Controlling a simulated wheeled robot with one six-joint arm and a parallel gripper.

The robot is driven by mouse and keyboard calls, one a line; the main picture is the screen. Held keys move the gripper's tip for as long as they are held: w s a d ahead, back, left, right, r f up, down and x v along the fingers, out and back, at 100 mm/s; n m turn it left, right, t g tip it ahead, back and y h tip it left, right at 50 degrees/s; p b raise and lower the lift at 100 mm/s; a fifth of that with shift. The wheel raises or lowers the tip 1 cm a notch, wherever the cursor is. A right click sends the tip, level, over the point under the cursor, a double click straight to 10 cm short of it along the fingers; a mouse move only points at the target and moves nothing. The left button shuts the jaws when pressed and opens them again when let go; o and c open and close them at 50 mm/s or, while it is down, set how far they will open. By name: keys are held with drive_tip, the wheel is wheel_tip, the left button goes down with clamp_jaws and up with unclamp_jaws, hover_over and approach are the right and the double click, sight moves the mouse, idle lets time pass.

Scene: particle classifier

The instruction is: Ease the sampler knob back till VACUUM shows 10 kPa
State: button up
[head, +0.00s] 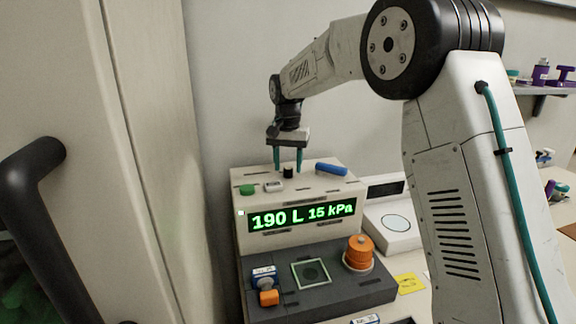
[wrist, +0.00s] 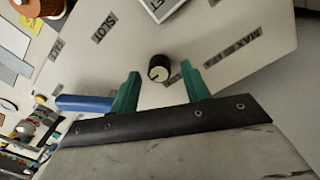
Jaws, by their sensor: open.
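The sampler is a cream unit (head: 330,181) whose lit display (head: 302,216) reads 190 L and 15 kPa in green. A small black knob (head: 288,172) with a pale mark stands on its top; it also shows in the wrist view (wrist: 159,68). My gripper (head: 288,169) points down over the top with its green fingers apart, one on each side of the knob. In the wrist view the open fingertips (wrist: 160,72) flank the knob with gaps visible, and nothing is gripped. I cannot tell the exact finger height.
A blue cylinder (head: 331,169), a green button (head: 247,189) and a white piece (head: 273,186) are also on the top. The dark lower deck holds an orange stack (head: 359,252) and a square plate (head: 310,273). A cabinet door with a black handle (head: 30,170) stands close on the left.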

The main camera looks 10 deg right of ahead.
drive_tip(key=shift+f, duration=0.4)
drive_tip(key=c, duration=1)
drive_tip(key=shift+n, duration=0.3)
drive_tip(key=n, duration=0.9)
drive_tip(key=shift+n, duration=0.4)
